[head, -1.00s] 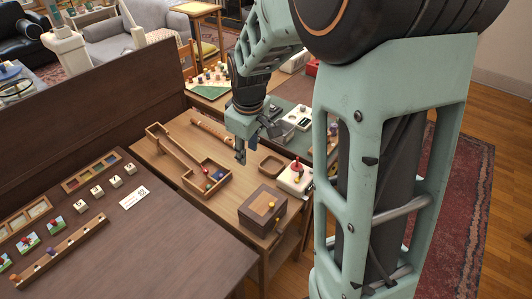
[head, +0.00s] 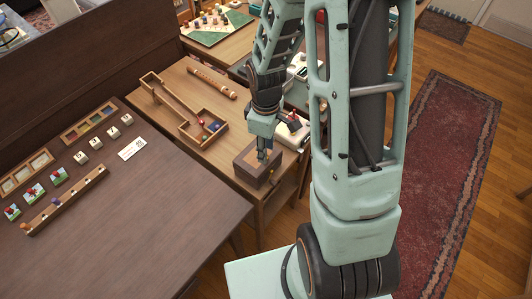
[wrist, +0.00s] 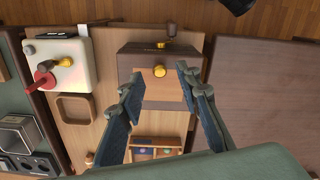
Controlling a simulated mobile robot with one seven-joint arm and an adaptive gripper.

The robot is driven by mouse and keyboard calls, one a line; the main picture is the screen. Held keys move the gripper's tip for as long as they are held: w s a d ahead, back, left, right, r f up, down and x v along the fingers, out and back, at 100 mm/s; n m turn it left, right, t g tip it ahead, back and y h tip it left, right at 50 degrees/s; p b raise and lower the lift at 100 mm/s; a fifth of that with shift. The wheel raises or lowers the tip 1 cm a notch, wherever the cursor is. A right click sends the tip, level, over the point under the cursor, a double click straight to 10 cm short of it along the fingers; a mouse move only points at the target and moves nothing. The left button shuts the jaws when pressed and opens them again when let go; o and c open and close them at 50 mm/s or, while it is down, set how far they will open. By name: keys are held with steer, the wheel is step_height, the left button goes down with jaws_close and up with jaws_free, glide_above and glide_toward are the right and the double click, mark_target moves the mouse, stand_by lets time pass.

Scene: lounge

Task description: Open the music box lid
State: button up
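The music box is a brown wooden box (head: 249,173) near the right edge of the light wooden table in the head view; its lid looks closed. Whether the fingertips touch the box cannot be told.
A cream box (wrist: 80,65) with a red and a yellow knob stands beside the music box, near a shallow wooden tray (wrist: 75,108). A wooden track with a ball compartment (head: 190,133) and a flute-like piece (head: 212,84) lie farther back. A dark table (head: 140,215) is at left.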

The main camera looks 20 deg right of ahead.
steer(key=shift+f, duration=1.4)
jaws_close()
